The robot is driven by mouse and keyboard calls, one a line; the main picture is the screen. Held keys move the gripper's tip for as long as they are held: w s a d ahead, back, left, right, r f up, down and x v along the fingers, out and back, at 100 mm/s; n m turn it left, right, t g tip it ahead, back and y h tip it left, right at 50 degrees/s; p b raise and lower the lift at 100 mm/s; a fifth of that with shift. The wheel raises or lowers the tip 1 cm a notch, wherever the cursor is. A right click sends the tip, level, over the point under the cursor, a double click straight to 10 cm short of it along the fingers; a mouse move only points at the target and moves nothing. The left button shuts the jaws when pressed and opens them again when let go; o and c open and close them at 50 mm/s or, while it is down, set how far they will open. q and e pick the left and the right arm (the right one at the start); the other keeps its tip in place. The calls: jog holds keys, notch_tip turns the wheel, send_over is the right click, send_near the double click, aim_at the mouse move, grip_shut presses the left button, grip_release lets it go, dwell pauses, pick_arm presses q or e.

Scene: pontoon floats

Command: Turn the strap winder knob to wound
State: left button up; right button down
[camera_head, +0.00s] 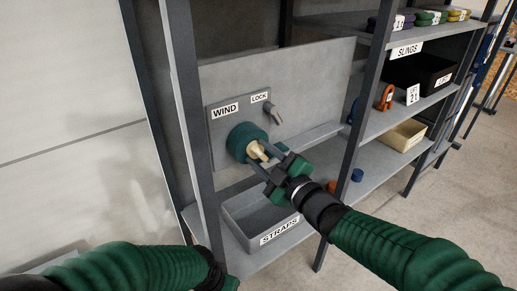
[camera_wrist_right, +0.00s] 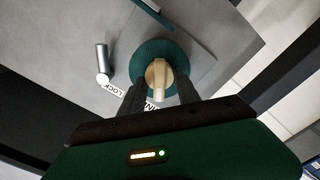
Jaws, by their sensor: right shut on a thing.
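The strap winder knob is a round dark green disc (camera_head: 243,137) with a cream grip bar (camera_head: 256,150), on a grey plate under the WIND label (camera_head: 225,111). My right gripper (camera_head: 268,163) reaches it from the lower right, its fingers on either side of the cream bar, shut on it. In the right wrist view the green disc (camera_wrist_right: 148,50) and the cream bar (camera_wrist_right: 157,78) show between the two dark fingers (camera_wrist_right: 158,92). No mark for wound is readable.
A metal lock lever (camera_head: 273,113) sits right of the knob, under the LOCK label (camera_head: 260,97). A grey STRAPS bin (camera_head: 245,232) stands on the shelf below. Rack posts (camera_head: 190,110) flank the panel. Shelves at right hold slings, an orange shackle (camera_head: 385,97) and a cream tray (camera_head: 404,134).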

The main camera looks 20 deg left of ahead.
jog(key=m+p, duration=0.1)
jog(key=m, duration=0.1)
jog(key=m+p, duration=0.1)
jog(key=m, duration=0.1)
jog(key=m+p, duration=0.1)
jog(key=p, duration=0.1)
jog(key=shift+w+d+f+m, duration=0.1)
jog(key=shift+d+f+m, duration=0.15)
jog(key=shift+m, duration=0.15)
jog(key=m+p, duration=0.4)
jog(key=m, duration=0.2)
jog(key=shift+p, duration=0.3)
jog(key=m+p, duration=0.4)
jog(key=m, duration=0.1)
jog(key=shift+m, duration=0.4)
jog(key=m+p, duration=0.3)
jog(key=m, duration=0.2)
jog(key=shift+f, duration=0.1)
jog(key=m+p, duration=0.2)
jog(key=m, duration=0.3)
jog(key=shift+f, duration=0.1)
jog(key=m, duration=0.3)
jog(key=shift+f+m, duration=0.1)
jog(key=shift+m, duration=0.2)
jog(key=m, duration=0.3)
jog(key=shift+f, duration=0.1)
jog(key=shift+a+m+b, duration=0.1)
jog(key=shift+m+b, duration=0.55)
jog(key=shift+m, duration=2.15)
